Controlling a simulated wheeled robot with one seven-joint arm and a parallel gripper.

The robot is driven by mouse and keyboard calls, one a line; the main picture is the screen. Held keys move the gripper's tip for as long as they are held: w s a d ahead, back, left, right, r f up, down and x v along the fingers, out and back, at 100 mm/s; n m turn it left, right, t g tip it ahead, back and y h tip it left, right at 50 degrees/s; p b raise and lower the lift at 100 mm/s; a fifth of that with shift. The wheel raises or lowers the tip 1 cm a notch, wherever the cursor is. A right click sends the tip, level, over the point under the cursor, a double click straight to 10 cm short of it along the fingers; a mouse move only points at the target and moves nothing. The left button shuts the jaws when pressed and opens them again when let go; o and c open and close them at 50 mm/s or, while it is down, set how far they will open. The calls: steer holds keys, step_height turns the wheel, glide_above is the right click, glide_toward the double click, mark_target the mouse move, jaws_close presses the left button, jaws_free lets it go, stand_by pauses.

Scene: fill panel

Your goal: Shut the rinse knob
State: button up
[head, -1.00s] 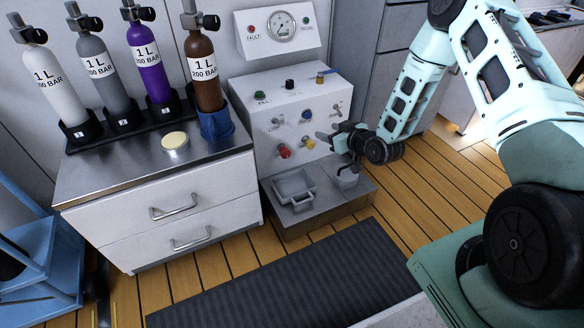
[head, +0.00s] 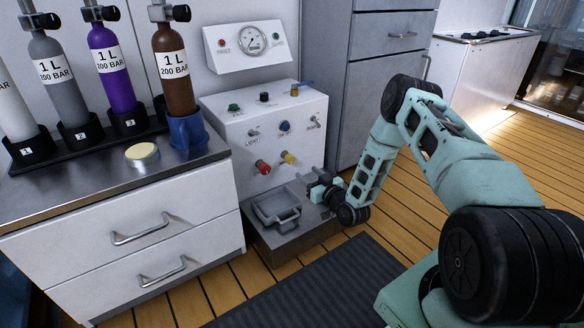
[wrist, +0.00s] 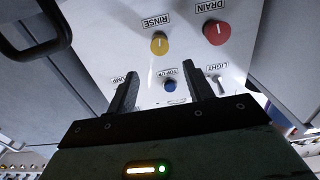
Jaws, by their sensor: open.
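The rinse knob is the yellow knob (head: 288,157) on the white panel's front, low and right of the red drain knob (head: 263,167). In the wrist view, which looks upside down, the yellow knob (wrist: 159,43) sits under the RINSE label. A pale mark on its face runs roughly up and down in that picture. My gripper (head: 318,192) is below and right of the knob in the head view. In the wrist view its fingers (wrist: 160,68) are spread, with nothing held between them. The knob shows beyond the fingertips, apart from them.
The blue TOP UP knob (wrist: 170,86) and LIGHT switch (wrist: 217,82) are near the fingers in the wrist view. A grey tray (head: 276,212) sits at the panel's foot. Drawers (head: 130,225) stand left; open floor lies right.

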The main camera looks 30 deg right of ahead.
mark_target(292, 160)
steer(key=w+b, duration=0.2)
steer(key=w, duration=0.2)
steer(key=w+b, duration=0.2)
steer(key=w, duration=0.3)
steer(key=shift+w+a+f, duration=0.15)
steer(key=shift+a, duration=0.05)
steer(key=shift+w+b, duration=0.3)
steer(key=shift+w, duration=0.2)
steer(key=c, duration=1)
